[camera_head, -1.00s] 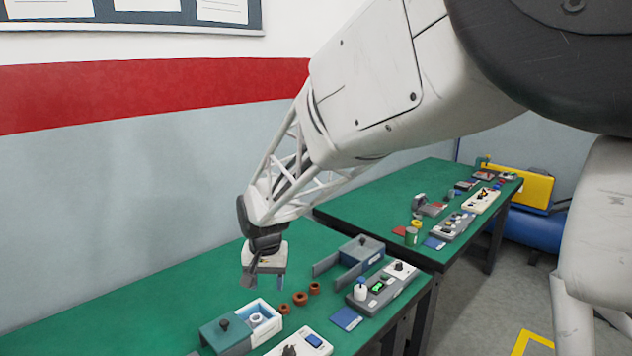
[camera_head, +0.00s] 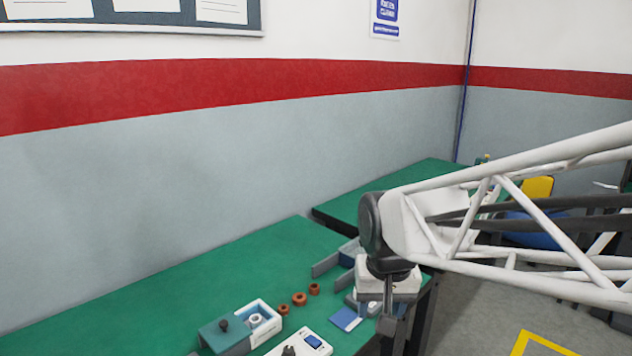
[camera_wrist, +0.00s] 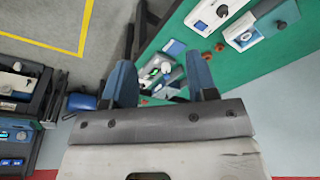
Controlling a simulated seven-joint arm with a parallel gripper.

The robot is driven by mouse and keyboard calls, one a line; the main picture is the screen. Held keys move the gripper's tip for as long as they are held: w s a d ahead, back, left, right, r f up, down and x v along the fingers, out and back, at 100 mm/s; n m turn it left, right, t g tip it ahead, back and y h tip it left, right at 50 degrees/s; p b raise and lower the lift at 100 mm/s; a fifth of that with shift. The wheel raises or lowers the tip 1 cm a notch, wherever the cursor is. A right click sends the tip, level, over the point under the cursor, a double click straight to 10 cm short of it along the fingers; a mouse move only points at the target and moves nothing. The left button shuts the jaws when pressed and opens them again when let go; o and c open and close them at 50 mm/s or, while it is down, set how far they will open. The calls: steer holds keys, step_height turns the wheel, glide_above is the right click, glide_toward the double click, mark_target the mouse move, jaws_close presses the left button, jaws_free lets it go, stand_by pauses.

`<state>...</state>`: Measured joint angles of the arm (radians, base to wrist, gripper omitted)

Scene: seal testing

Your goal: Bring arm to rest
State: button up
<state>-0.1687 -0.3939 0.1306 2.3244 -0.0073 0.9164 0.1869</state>
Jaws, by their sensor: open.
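My gripper (camera_head: 388,322) hangs at the end of my arm, over the right front edge of the near green table (camera_head: 130,310). In the wrist view my gripper (camera_wrist: 163,82) has its two blue-grey fingers spread wide, with nothing between them but the table far below. It is open and empty, apart from the things on the table. My arm covers part of the grey device at the table's right end in the head view.
A green-and-white fixture (camera_head: 226,334), several brown rings (camera_head: 299,299), a blue pad (camera_head: 346,319) and a white device (camera_head: 301,345) lie on the near table. A second green table (camera_head: 345,213) stands behind. Yellow floor marking (camera_head: 545,345) shows at lower right.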

steer(key=s+d+f, duration=0.1)
steer(key=s+d, duration=0.6)
steer(key=s, duration=0.6)
steer(key=shift+d+t, duration=0.25)
steer(key=shift+t, duration=0.15)
